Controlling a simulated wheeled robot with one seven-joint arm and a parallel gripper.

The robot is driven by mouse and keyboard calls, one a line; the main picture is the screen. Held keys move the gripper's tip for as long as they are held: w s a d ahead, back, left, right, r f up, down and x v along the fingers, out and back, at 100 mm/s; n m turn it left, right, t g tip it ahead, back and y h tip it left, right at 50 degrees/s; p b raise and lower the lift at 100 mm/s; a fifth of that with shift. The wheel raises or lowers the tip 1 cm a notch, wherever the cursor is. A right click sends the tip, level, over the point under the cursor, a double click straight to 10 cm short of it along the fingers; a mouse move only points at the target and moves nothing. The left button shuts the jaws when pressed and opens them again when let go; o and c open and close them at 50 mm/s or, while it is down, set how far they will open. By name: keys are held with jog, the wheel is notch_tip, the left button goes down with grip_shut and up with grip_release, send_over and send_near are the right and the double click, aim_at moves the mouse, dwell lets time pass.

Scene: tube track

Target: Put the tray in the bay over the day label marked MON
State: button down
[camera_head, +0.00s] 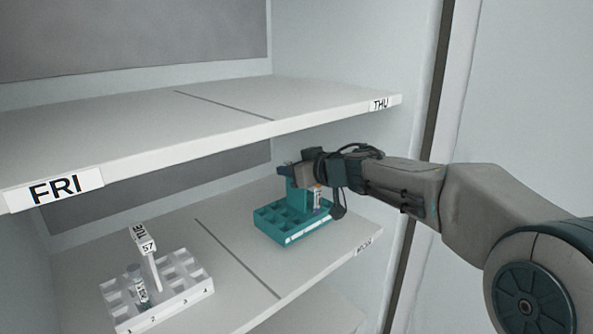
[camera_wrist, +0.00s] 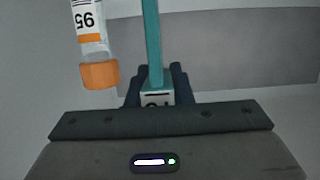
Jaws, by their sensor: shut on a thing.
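A teal tray (camera_head: 292,236) with square compartments is in the right bay of the lower shelf, behind a small front-edge label (camera_head: 364,243) too small to read surely. I cannot tell whether its base touches the shelf. My gripper (camera_head: 294,176) is shut on the top of its upright handle. In the wrist view the teal handle (camera_wrist: 152,45) runs between my fingers (camera_wrist: 155,88), which partly hide its white tag (camera_wrist: 158,98). An orange-capped tube (camera_wrist: 95,50), labelled 95, stands in the tray beside the handle; it also shows in the head view (camera_head: 317,197).
A white tray (camera_head: 172,303) with an upright handle and a tube stands in the lower left bay. A dark line (camera_head: 236,258) divides the bays. The upper shelf (camera_head: 200,115), labelled FRI (camera_head: 55,189) and THU (camera_head: 380,104), is empty and hangs over my gripper. A side wall stands right.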

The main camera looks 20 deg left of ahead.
jog(key=shift+d+f, duration=0.1)
jog(key=shift+f, duration=0.15)
dwell(0.4)
jog(key=shift+d+f, duration=0.1)
jog(key=shift+f, duration=0.45)
dwell(0.4)
jog(key=c, duration=1.2)
grip_release()
jog(key=b+v, duration=0.1)
jog(key=v, duration=1.2)
jog(key=shift+d+r, duration=0.15)
jog(key=shift+d, duration=0.2)
jog(key=shift+s+a, duration=0.1)
jog(key=shift+s, duration=0.1)
